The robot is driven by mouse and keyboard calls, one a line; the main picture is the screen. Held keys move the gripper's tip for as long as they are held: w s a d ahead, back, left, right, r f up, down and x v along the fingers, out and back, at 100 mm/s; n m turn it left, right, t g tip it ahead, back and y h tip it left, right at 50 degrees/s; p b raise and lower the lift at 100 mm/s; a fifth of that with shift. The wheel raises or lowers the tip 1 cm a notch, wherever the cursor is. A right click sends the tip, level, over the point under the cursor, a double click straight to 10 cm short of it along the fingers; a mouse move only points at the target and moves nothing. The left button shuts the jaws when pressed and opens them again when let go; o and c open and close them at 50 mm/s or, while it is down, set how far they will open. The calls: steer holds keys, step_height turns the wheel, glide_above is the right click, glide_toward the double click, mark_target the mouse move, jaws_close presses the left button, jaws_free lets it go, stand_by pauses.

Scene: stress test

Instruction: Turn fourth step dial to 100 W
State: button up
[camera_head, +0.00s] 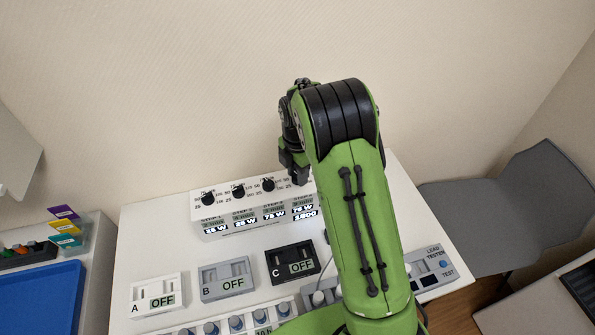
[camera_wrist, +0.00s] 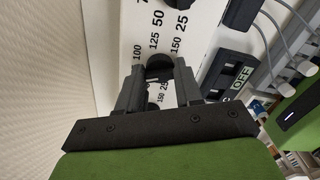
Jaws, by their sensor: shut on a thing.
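A white step box (camera_head: 215,232) stands on the table with a row of black dials on its sloped top. Three dials show left of my arm; the rightmost is the third dial (camera_head: 268,184). The fourth dial is hidden in the head view by my gripper (camera_head: 299,178), which points down at the box's right end. In the wrist view my gripper (camera_wrist: 158,72) is shut on a black dial (camera_wrist: 158,63) between its fingertips. Numbers 100, 125 and 150 are printed beside it. The step-four display (camera_head: 303,208) appears to read 75 W, with 2,800 below.
Modules A (camera_head: 143,306), B (camera_head: 213,293) and C (camera_head: 309,254) stand in front of the box, all showing OFF. A lead tester (camera_head: 433,282) is at right. A grey chair (camera_head: 530,190) and blue tray (camera_head: 40,305) flank the table.

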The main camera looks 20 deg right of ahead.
steer(key=m, duration=0.4)
steer(key=shift+m, duration=2.3)
steer(key=shift+r, duration=0.1)
steer(key=shift+w, duration=0.1)
steer(key=o, duration=1.1)
steer(key=shift+c, duration=0.2)
step_height(320, 180, up, 16)
steer(key=p, duration=0.3)
